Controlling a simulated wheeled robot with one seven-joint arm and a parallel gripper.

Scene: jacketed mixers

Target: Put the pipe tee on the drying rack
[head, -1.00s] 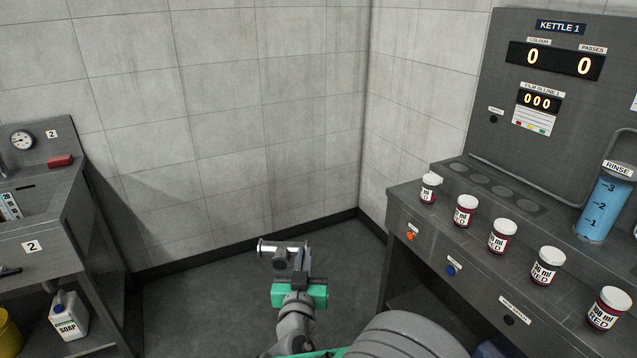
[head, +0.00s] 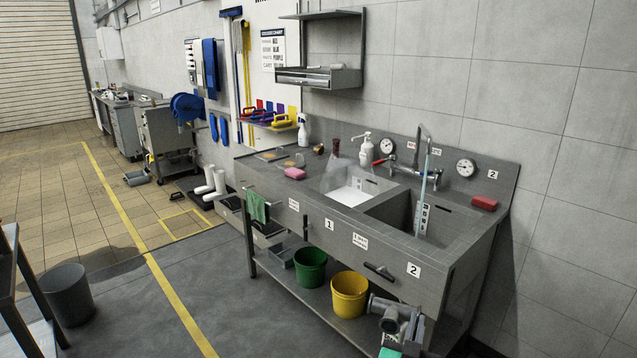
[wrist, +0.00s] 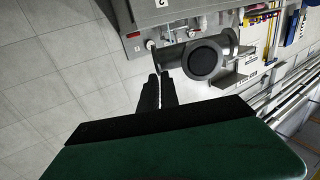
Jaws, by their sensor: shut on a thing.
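The pipe tee (head: 386,309), a grey metal fitting with flanged ends, is in my gripper (head: 412,326) at the bottom of the head view, in front of the sink bench. In the wrist view the tee (wrist: 203,60) sits just beyond the fingertips of my gripper (wrist: 163,78), with a round flanged opening facing the camera. The fingers are close together and shut on it. A grey metal wall rack (head: 318,78) with two levels hangs above the sink bench; it may be the drying rack, but I see no readable label.
The two-basin sink bench (head: 350,215) stands along the wall, with a soap pump, tap and gauges. Green (head: 310,266) and yellow (head: 349,294) buckets sit on its lower shelf. A dark bin (head: 68,294) stands at left. The floor between bin and bench is clear.

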